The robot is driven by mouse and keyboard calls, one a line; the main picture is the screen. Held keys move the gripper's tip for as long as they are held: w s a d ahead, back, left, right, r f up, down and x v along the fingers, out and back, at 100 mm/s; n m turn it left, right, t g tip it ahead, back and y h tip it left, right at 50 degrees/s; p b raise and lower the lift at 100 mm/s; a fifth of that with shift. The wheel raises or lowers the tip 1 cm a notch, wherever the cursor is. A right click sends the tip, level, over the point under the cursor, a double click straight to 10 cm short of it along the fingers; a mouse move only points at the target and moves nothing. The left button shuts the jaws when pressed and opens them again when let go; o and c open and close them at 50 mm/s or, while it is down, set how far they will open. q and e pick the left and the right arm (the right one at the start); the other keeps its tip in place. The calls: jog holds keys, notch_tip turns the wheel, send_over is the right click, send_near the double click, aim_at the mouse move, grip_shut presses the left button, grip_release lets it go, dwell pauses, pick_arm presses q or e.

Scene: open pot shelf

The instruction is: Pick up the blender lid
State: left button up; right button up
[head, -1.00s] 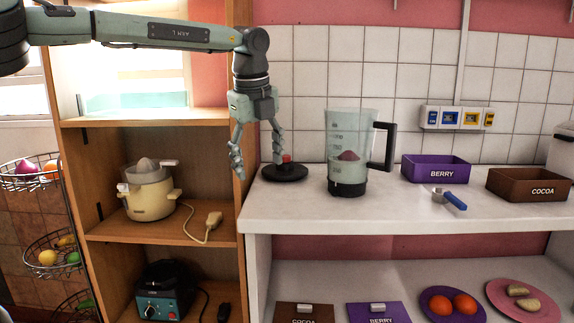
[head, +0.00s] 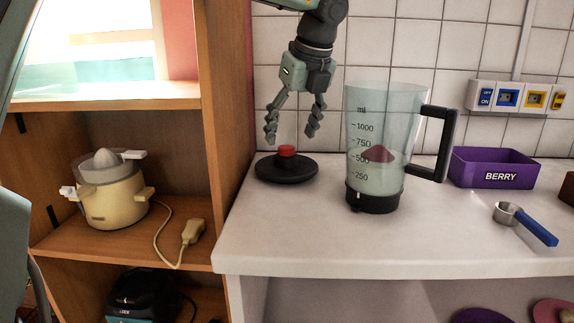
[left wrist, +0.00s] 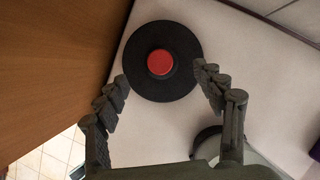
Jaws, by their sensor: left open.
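The blender lid (head: 287,168) is a flat black disc with a red knob (head: 287,151) on top. It lies on the white counter, to the left of the blender jug (head: 378,140). My left gripper (head: 291,139) points down above the lid, open and empty, with its fingers apart on either side of the knob in the head view. In the left wrist view the lid (left wrist: 185,84) lies beyond and between the open fingertips (left wrist: 161,76). The right gripper is not in view.
The wooden shelf side (head: 228,110) stands close left of the lid. The clear jug with a black handle holds white and dark red contents. A purple BERRY box (head: 494,178) and a blue-handled scoop (head: 526,224) are to the right. The front counter is clear.

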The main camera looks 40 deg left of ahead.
aim_at(287, 148)
pick_arm(q)
jog(key=x, duration=0.6)
jog(key=c, duration=1.3)
jog(key=shift+r, duration=0.1)
